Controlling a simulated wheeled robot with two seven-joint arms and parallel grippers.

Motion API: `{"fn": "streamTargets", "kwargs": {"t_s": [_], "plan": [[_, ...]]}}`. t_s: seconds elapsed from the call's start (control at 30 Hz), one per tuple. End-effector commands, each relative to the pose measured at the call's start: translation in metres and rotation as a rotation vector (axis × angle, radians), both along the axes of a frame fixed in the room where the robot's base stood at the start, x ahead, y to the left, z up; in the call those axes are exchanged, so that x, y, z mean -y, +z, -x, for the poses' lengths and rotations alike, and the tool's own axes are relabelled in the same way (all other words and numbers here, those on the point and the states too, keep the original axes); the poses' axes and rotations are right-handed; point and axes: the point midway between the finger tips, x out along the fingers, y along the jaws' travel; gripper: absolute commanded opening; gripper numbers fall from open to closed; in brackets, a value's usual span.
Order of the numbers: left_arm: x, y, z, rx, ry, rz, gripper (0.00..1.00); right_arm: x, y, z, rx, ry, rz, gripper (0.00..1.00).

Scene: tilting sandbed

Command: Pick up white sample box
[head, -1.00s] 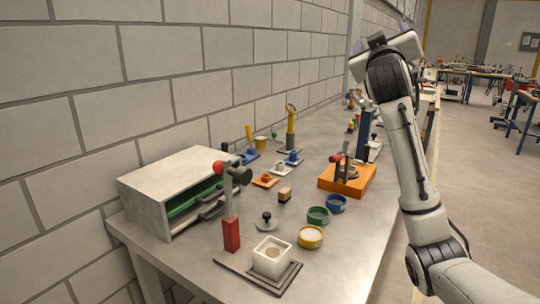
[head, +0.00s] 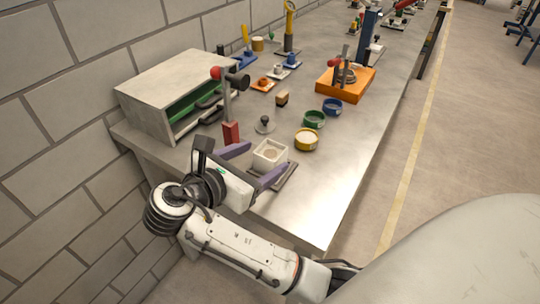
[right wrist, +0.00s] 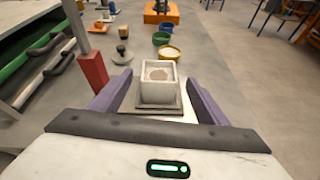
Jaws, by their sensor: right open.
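The white sample box (head: 270,152) is a small open-topped white box with sandy material inside. It stands upright on a dark flat plate (head: 288,176) near the front end of the bench. In the right wrist view the box (right wrist: 158,90) sits between the two purple fingers. My right gripper (head: 254,163) is open, with one finger on each side of the box; gaps show between the fingers and the box in the right wrist view (right wrist: 155,95). My left gripper is not in view.
A red post (head: 231,133) with a lever stands close to the left finger. A grey cabinet (head: 160,80) with green inside is at the left by the wall. Yellow (head: 306,140), green (head: 314,119) and blue (head: 332,106) bowls lie beyond. The bench's right side is clear.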

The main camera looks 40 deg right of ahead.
Motion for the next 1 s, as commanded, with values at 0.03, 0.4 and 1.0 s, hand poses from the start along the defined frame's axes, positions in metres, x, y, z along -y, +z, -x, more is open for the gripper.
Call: {"fn": "streamTargets", "kwargs": {"t_s": [0.03,0.4,1.0], "plan": [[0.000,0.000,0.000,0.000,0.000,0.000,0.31,-0.007,-0.002,0.001,-0.038,0.022,0.005,0.69],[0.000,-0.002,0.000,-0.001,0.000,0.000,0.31,0.017,-0.017,-0.010,-0.097,0.053,0.026,0.69],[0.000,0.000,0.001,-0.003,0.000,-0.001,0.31,0.076,-0.039,-0.033,-0.093,0.053,0.022,0.69]]}}
